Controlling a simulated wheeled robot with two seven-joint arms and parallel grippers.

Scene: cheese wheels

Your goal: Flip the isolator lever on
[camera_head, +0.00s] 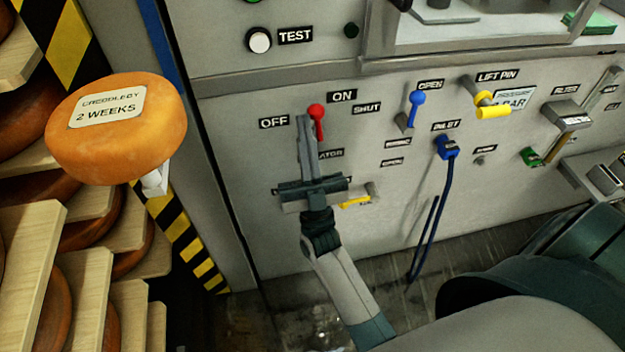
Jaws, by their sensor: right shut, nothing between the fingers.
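The isolator lever (317,113) has a red knob and sits on the grey panel between the OFF label on its left and the ON label above right. Its knob points up, nearer the ON label. My right gripper (304,121) is shut and empty, its fingers pointing up with the tips just left of the red knob. I cannot tell whether they touch it. The fingers hide part of the lever's base and the label below, of which only "ATOR" shows. My left gripper is not in view.
To the right are a blue lever (416,98), a yellow lift-pin handle (493,112) and a blue inlet plug (447,147) with a hanging hose. A yellow lever (355,201) is just right of my gripper. An orange cheese wheel (115,145) and shelves stand left.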

